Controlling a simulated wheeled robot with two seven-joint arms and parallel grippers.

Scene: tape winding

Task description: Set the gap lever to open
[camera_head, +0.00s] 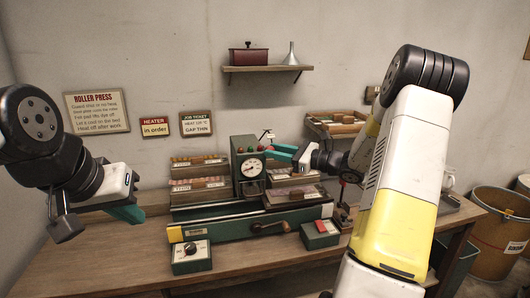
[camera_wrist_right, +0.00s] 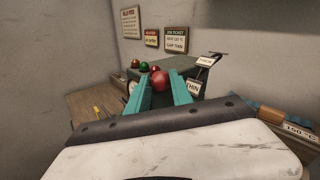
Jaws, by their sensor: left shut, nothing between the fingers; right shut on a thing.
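The roller press (camera_head: 247,176) stands on the bench, a green machine with a round dial on its front. In the right wrist view a red ball knob (camera_wrist_right: 160,82), apparently the gap lever's, lies between the teal fingers of my right gripper (camera_wrist_right: 162,76). A label reading THIN (camera_wrist_right: 193,88) is just right of it; a second label (camera_wrist_right: 206,61) farther back is too small to read. The lever's shaft is not clear. My left gripper (camera_head: 128,213) is shut and empty, left of the press.
A control box with a dial (camera_head: 191,256) and a box with a red top (camera_head: 320,234) sit at the bench front. A crank handle (camera_head: 268,228) sticks out of the press front. Racks flank the press. A shelf (camera_head: 267,68) hangs above. The bench's left part is clear.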

